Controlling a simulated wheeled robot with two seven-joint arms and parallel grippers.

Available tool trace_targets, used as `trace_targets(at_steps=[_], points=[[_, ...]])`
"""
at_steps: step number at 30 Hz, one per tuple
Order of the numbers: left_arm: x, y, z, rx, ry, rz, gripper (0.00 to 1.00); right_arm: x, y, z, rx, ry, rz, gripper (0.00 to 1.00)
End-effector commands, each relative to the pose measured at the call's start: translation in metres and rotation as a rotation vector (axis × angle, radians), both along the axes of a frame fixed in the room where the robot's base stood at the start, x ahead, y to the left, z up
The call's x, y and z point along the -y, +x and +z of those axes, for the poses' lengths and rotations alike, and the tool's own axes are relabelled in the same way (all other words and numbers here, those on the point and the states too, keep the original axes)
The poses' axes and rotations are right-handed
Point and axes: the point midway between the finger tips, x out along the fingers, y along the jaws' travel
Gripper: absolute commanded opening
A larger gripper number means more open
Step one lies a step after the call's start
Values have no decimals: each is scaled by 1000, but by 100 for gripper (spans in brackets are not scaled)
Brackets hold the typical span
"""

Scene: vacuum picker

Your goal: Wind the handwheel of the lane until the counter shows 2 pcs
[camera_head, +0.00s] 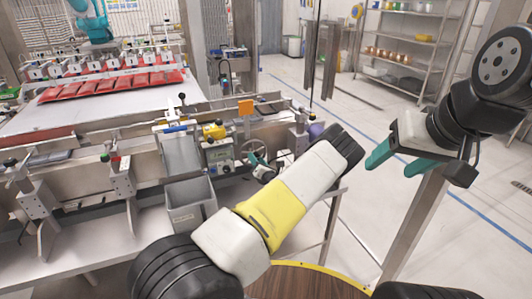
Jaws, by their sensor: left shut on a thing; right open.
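My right gripper (390,162) is open and empty, out to the right over the floor, away from the lane.
A yellow device (213,131) sits above the panel. A grey bin (190,205) hangs below a metal chute (181,155). Red packs (120,83) lie in a row on the white bed under several suction heads. Shelving (408,50) stands far back; the floor at right is clear.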

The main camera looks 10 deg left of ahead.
Motion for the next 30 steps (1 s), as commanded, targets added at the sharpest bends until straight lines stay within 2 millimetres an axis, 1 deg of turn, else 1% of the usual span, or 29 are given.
trace_targets(at_steps=[13, 14, 15, 17, 30], points=[[1, 0, -1, -7, 8, -2, 0, 0, 0, 0, 0, 0, 0, 61], [1, 0, -1, -7, 8, -2, 43, 0, 0, 0, 0, 0, 0, 61], [1, 0, -1, -7, 8, -2, 51, 0, 0, 0, 0, 0, 0, 61], [1, 0, 0, -7, 8, -2, 61, 0, 0, 0, 0, 0, 0, 61], [3, -1, 0, -6, 8, 1, 61, 0, 0, 0, 0, 0, 0, 61]])
